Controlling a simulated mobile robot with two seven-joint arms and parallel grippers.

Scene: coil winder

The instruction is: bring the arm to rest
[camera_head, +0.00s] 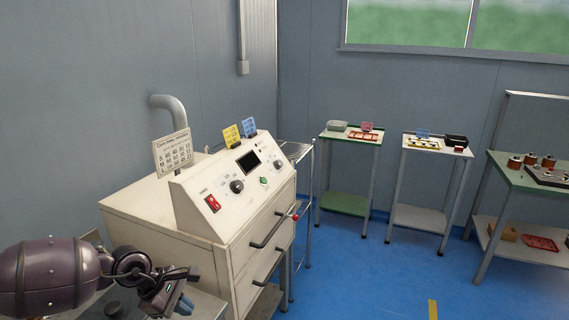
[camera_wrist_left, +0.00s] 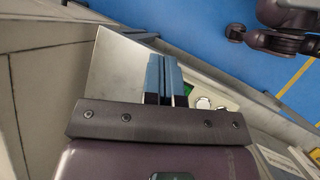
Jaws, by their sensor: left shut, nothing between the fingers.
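My left arm comes in at the lower left of the head view, and its left gripper (camera_head: 184,304) hangs beside the front left of the cream coil winder cabinet (camera_head: 150,215). In the left wrist view the blue fingers of this gripper (camera_wrist_left: 164,78) lie close together, shut with nothing between them. My right gripper does not show in the head view. A dark jointed part of my own body shows at the top right of the wrist view.
The cabinet has a sloped control panel (camera_head: 238,182) and protruding drawer handles (camera_head: 268,232). A green-topped stand (camera_head: 350,138), a white stand (camera_head: 437,147) and a green workbench (camera_head: 515,178) stand further back. The blue floor (camera_head: 390,275) between is clear.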

